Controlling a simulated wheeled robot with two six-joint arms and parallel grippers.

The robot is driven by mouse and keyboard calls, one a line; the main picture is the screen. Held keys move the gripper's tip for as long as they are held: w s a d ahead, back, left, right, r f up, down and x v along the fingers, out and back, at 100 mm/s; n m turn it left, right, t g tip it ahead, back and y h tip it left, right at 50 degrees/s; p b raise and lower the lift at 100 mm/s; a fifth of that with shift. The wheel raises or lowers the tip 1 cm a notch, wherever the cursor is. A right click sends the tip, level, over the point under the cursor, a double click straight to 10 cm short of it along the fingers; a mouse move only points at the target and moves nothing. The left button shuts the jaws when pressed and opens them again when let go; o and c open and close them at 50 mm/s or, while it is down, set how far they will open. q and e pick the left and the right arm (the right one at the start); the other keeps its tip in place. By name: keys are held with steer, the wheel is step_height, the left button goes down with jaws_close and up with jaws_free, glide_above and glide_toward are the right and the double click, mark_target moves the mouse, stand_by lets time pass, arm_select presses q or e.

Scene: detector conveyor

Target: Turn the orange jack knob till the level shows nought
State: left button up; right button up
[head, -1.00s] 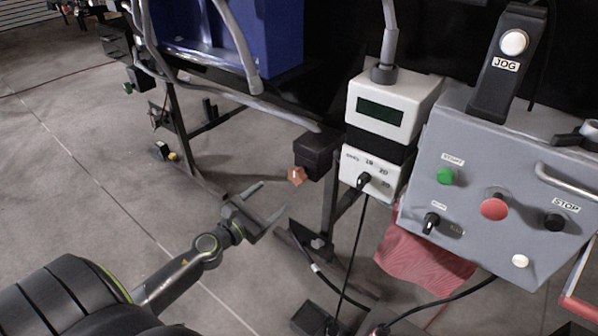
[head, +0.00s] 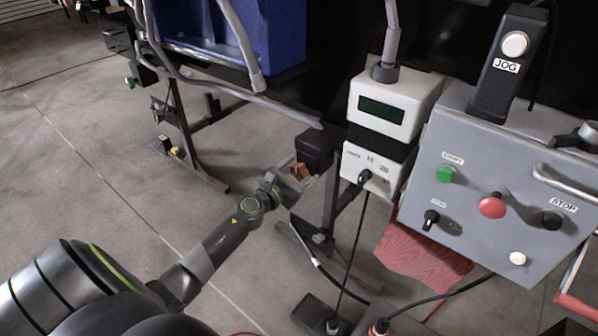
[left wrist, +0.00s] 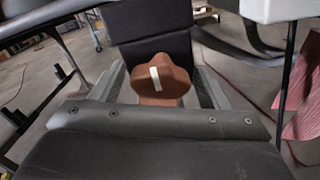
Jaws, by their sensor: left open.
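The orange jack knob (head: 299,171) sits on the front of a dark block (head: 317,148) below the conveyor frame. In the left wrist view the knob (left wrist: 160,80) shows its lobed shape and a pale mark that leans slightly off upright. My left gripper (head: 302,173) is open, with one finger on each side of the knob; the wrist view shows a gap between the knob and the fingers. The display (head: 384,110) on the white box is dark green and I can read no figure on it. My right gripper is not in view.
A grey control panel (head: 480,235) with buttons stands at the right, a red cloth (head: 420,255) hanging beside it. A white box with a black selector (head: 365,177) is just right of the knob. A blue bin (head: 280,40) is above. Cables hang below.

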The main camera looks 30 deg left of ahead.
arm_select(q)
steer(key=shift+c, duration=0.2)
steer(key=c, duration=1)
steer(key=shift+o, duration=0.2)
steer(key=shift+n, duration=0.3)
